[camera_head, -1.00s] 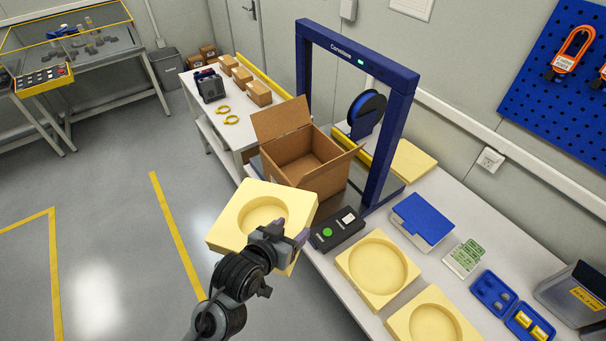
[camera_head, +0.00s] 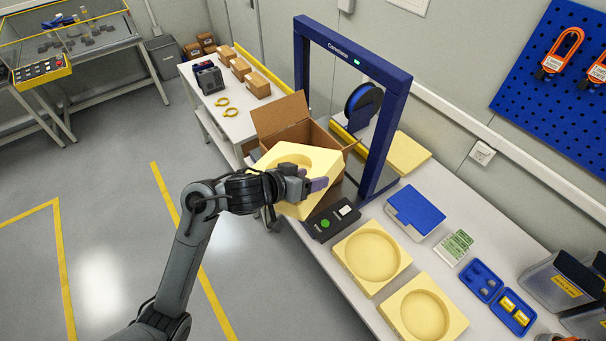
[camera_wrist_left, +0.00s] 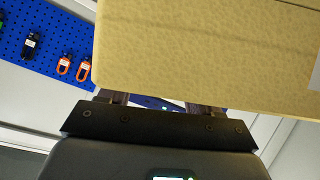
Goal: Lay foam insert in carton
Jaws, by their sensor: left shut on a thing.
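My left gripper (camera_head: 312,186) is shut on a pale yellow foam insert (camera_head: 292,158) with a round recess. In the left wrist view the foam insert (camera_wrist_left: 210,55) fills the upper right, against the fingers. The carton's back flap stands up, and its right flap sticks out. My right gripper is not in view.
A blue frame (camera_head: 385,120) stands over the bench just right of the carton. A black box with a green button (camera_head: 328,221) sits in front of it. Two more foam inserts (camera_head: 346,262) (camera_head: 407,325), a blue case (camera_head: 415,208) and a small blue tray (camera_head: 490,293) lie on the bench.

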